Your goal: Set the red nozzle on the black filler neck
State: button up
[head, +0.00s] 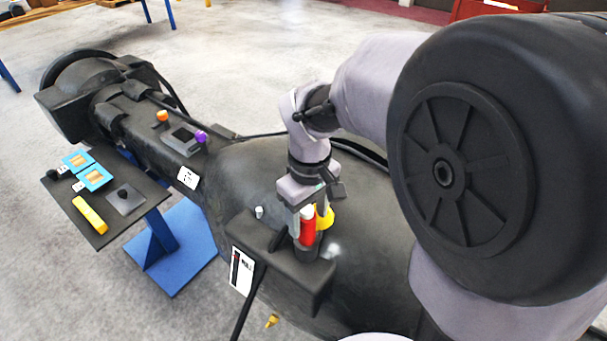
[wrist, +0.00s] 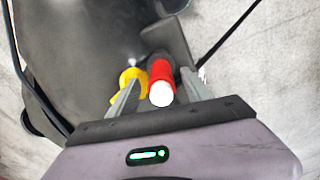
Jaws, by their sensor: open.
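The red nozzle (head: 308,230) has a white end and stands upright on the black filler neck (head: 306,253), on top of the dark casting. In the wrist view the red nozzle (wrist: 162,75) points its white end at the camera, with the black neck (wrist: 158,56) just beyond it. My gripper (head: 307,222) is open, with one finger on each side of the nozzle. In the wrist view there are gaps between the fingers of my gripper (wrist: 161,84) and the nozzle. Whether the nozzle is fully seated is hard to tell.
A yellow funnel-shaped part (head: 325,217) sits close beside the nozzle, near one finger. A small light peg (head: 259,212) stands on the casting to the left. A dark side shelf (head: 120,232) holds blue cards and a yellow bar (head: 90,214).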

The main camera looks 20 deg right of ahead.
notch_tip(320, 180, up, 13)
jog(key=p, duration=0.2)
